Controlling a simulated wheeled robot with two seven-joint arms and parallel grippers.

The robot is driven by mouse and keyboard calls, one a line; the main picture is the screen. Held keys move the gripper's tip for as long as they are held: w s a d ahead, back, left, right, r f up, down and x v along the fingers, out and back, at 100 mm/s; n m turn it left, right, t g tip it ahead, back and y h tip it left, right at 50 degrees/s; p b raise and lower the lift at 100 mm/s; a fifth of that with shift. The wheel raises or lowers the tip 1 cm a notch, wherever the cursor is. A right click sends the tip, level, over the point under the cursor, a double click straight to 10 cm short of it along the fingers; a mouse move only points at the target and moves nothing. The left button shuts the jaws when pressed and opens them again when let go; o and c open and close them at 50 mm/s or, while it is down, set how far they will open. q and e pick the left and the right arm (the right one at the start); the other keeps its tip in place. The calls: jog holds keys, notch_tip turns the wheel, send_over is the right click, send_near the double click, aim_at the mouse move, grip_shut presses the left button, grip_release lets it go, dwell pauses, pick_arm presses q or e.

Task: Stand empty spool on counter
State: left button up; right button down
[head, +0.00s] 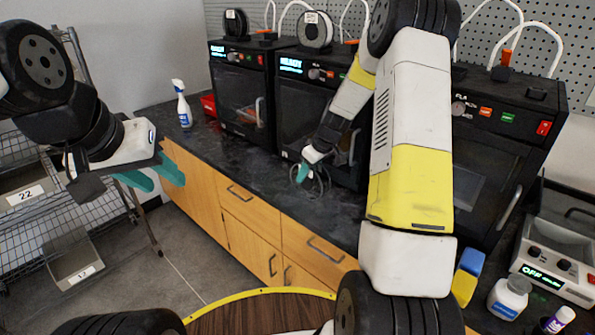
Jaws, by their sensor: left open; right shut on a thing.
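My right gripper (303,171) reaches down and away over the dark counter (218,150), in front of the middle printer. It is shut on a thin, greyish, ring-like thing (317,188), which looks like the empty spool. The spool is small and partly hidden by the gripper; I cannot tell whether it touches the counter or how upright it is. My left gripper (155,179) is open and empty, with teal fingers, left of the counter and in front of its wooden cabinets.
Black printers stand along the counter's back: left (240,90), middle (295,95) and right (490,150). A spray bottle (183,108) and red bin (208,104) stand at the far left end. A white bottle (508,298) is at the lower right. The counter's left stretch is clear.

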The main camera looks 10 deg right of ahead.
aim_at(307, 180)
jog(key=shift+w, duration=0.25)
jog(key=shift+f, duration=1.75)
jog(key=c, duration=0.8)
grip_release()
jog(key=shift+f, duration=0.1)
jog(key=shift+c, duration=0.2)
